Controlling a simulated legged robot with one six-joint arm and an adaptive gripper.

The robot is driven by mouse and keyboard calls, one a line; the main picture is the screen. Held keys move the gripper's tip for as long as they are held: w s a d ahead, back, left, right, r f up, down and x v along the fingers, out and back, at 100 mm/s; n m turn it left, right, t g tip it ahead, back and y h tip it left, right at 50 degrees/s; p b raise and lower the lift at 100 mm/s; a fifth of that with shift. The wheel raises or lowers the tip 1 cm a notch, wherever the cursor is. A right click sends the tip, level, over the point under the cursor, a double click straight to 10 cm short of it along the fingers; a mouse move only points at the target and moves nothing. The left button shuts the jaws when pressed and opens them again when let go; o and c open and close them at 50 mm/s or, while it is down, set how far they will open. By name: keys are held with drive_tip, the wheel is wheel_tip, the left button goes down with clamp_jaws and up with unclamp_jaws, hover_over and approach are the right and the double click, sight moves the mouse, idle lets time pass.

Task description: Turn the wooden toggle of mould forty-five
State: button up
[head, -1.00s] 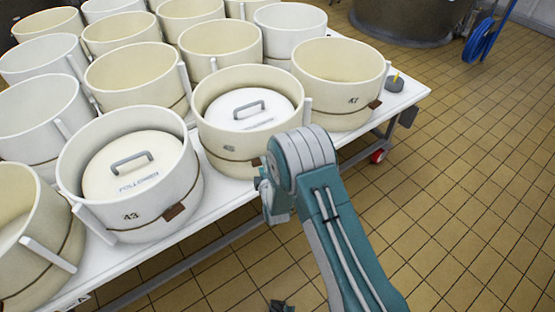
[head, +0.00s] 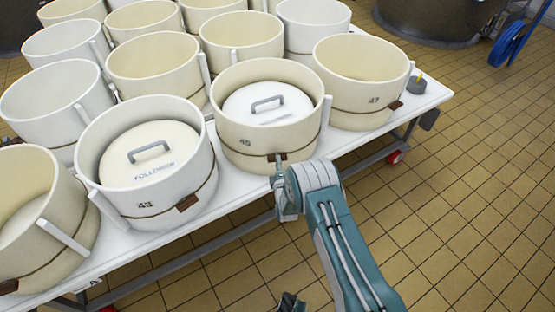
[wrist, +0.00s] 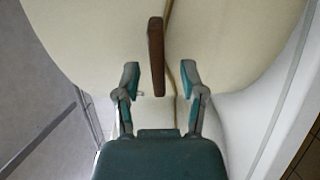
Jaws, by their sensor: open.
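Mould forty-five (head: 245,154) is a cream round tub at the table's near edge, with a white handled lid (head: 262,106) inside. Its dark wooden toggle (head: 277,157) is small in the head view, at the front of the thin band and partly behind my gripper (head: 283,190). In the wrist view the brown toggle (wrist: 156,55) runs up and down the picture in front of the pale wall. Its lower end lies between the fingertips of my open gripper (wrist: 160,75), with a gap on each side.
Mould forty-three (head: 145,185) stands to the left and mould forty-seven (head: 365,85) to the right, each with its own toggle. More tubs fill the white table (head: 190,240) behind. The tiled floor (head: 470,200) at the right is clear.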

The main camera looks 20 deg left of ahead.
drive_tip(key=shift+x, duration=1.05)
clamp_jaws()
